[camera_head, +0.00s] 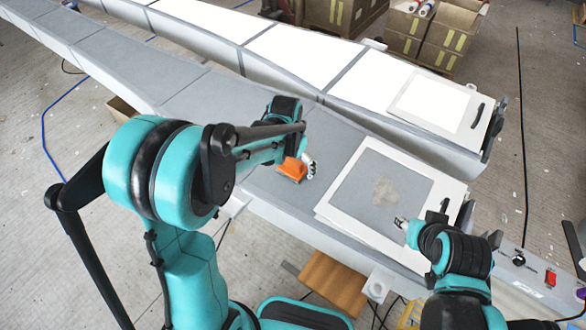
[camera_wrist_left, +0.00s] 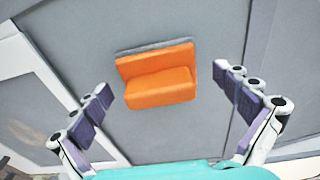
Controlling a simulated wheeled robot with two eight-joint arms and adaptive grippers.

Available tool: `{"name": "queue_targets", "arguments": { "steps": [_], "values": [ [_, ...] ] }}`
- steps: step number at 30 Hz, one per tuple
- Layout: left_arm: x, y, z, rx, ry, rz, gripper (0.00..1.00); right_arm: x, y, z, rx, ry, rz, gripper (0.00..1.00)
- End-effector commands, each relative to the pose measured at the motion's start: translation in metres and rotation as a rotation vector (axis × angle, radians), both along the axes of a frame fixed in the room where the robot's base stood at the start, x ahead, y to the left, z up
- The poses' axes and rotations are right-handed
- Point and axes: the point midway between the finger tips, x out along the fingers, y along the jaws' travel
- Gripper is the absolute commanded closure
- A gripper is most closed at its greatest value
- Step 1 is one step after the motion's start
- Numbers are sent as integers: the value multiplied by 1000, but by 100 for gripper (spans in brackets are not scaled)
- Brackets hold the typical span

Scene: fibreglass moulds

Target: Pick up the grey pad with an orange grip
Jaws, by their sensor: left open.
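The grey pad with an orange grip (camera_head: 292,169) lies on the grey mould surface (camera_head: 258,180), near its right end. In the left wrist view the orange grip (camera_wrist_left: 158,78) is in the upper middle, with a thin grey pad edge along its top. My left gripper (camera_head: 308,165) is right at the pad in the head view. In the left wrist view my left gripper (camera_wrist_left: 165,105) is open, its purple-padded fingers spread on both sides of the grip and apart from it. My right gripper (camera_head: 402,224) is over the white-framed panel; its finger state is too small to tell.
A white-framed panel (camera_head: 335,203) with a pale patch lies right of the pad. A second mould with white panels (camera_head: 305,53) runs behind. Cardboard boxes (camera_head: 405,35) stand at the back. A small console with a red switch (camera_head: 550,277) is at lower right.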

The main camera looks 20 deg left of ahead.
Motion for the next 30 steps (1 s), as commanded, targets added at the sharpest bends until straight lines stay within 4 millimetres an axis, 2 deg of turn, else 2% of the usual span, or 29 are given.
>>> {"name": "queue_targets", "arguments": {
  "steps": [6,12,13,24,30],
  "values": [
    [0,0,0,0,0,0,0,0,0,1,0,0,0,60],
    [0,0,0,0,0,0,53,0,0,1,0,0,0,60],
    [0,0,0,0,0,0,58,0,0,1,0,0,0,60],
    [0,0,0,0,1,0,58,0,0,1,0,0,0,60],
    [0,0,17,0,0,0,58,0,0,7,0,0,0,60]
  ]
}}
